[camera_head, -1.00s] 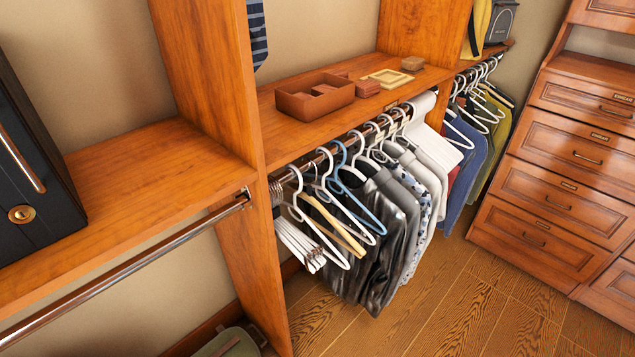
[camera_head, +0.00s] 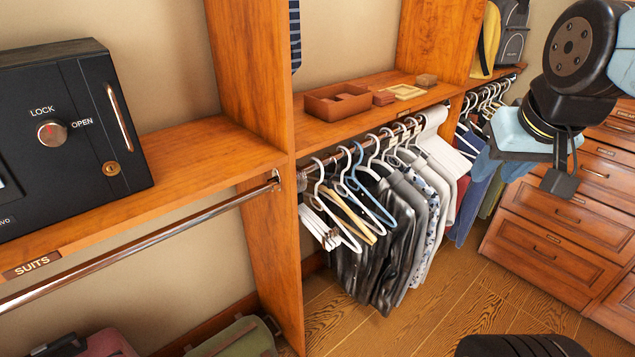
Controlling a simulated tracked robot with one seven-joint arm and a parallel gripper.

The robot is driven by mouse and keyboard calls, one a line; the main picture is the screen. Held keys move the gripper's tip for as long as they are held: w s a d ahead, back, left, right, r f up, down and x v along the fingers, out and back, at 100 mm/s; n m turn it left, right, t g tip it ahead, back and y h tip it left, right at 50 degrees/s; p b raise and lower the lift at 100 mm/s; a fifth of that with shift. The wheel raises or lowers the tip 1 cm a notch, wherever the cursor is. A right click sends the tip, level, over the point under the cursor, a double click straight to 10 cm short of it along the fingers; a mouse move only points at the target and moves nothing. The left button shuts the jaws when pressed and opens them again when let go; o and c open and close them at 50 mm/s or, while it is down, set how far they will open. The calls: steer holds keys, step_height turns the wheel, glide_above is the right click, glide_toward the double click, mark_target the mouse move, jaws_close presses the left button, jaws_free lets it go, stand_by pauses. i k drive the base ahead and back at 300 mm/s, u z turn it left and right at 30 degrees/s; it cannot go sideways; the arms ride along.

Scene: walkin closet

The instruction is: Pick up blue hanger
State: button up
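The blue hanger (camera_head: 378,204) hangs from the metal rod (camera_head: 330,157) under the middle shelf. Its hook is over the rod and its sloping arm shows, with no garment visible on it. White hangers and a pale wooden hanger (camera_head: 352,210) are close on its left, and clothes hang on its right. My gripper (camera_head: 545,165) is at the upper right, in front of the clothes at the far end and well apart from the blue hanger.
A black safe (camera_head: 75,140) stands on the left shelf. A vertical wooden panel (camera_head: 270,220) separates the left bay from the hanger bay. A brown tray (camera_head: 338,102) is on the shelf above the hangers. Drawers (camera_head: 560,210) are at right. The wooden floor (camera_head: 430,310) between is open.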

mark_target(395, 224)
steer(key=u, duration=1.7)
steer(key=k, duration=0.1)
steer(key=u, duration=5.4)
steer(key=k, duration=0.5)
steer(key=u, duration=5.7)
